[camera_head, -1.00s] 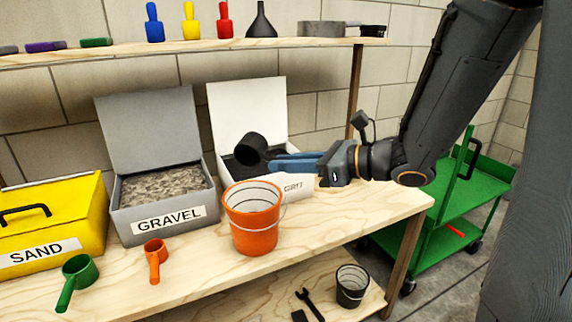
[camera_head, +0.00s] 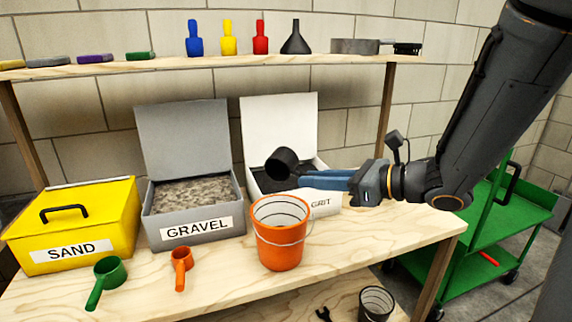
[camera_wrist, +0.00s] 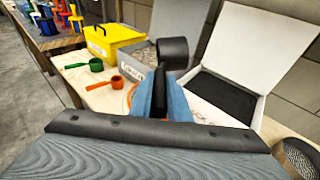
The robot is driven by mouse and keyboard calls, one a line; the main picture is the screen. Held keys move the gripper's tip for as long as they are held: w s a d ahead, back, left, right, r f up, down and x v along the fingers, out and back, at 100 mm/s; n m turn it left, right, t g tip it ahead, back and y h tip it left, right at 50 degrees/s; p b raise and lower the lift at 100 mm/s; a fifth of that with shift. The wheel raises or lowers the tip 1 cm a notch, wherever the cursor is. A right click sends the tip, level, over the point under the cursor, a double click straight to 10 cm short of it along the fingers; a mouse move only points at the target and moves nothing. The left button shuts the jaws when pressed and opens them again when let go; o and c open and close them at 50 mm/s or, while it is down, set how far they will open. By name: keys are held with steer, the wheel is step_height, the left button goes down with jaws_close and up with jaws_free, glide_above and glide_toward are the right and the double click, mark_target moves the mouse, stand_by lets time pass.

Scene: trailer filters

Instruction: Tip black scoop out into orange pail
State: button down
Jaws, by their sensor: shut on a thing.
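My gripper (camera_head: 300,180) is shut on the black scoop (camera_head: 282,162) and holds it above the front of the white grit box, up and behind the orange pail. The scoop also shows in the wrist view (camera_wrist: 172,52), its cup beyond my blue fingers (camera_wrist: 160,98). The scoop's contents cannot be seen. The orange pail (camera_head: 280,250) stands upright on the bench's front edge, its visible inside pale with dark rings. In the wrist view the pail (camera_wrist: 130,92) is mostly hidden behind my fingers.
The open white grit box (camera_head: 262,185) holds dark grit. The open gravel box (camera_head: 190,215) and shut yellow sand box (camera_head: 75,225) stand left. A green scoop (camera_head: 108,272) and an orange scoop (camera_head: 181,264) lie in front. A green cart (camera_head: 500,210) stands right.

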stand_by(0.3)
steer(key=m+p, duration=0.1)
steer(key=p, duration=0.1)
steer(key=r+m+g+p, duration=0.1)
steer(key=m+p, duration=0.1)
steer(key=p, duration=0.1)
steer(key=shift+g, duration=0.3)
steer(key=m+g+p, duration=0.1)
steer(key=m+p, duration=0.1)
steer(key=p, duration=0.1)
steer(key=r+m+g+y+p, duration=0.1)
steer(key=m+p, duration=0.1)
steer(key=p, duration=0.1)
steer(key=shift+r+y, duration=0.1)
steer(key=shift+y, duration=0.2)
steer(key=m+p, duration=0.2)
steer(key=r+m+g+y+p, duration=0.1)
steer(key=m+p, duration=0.1)
steer(key=shift+g, duration=0.3)
steer(key=m+p, duration=0.1)
steer(key=m, duration=0.1)
steer(key=r+m+y+p, duration=0.1)
steer(key=m, duration=0.1)
steer(key=shift+g+y, duration=0.3)
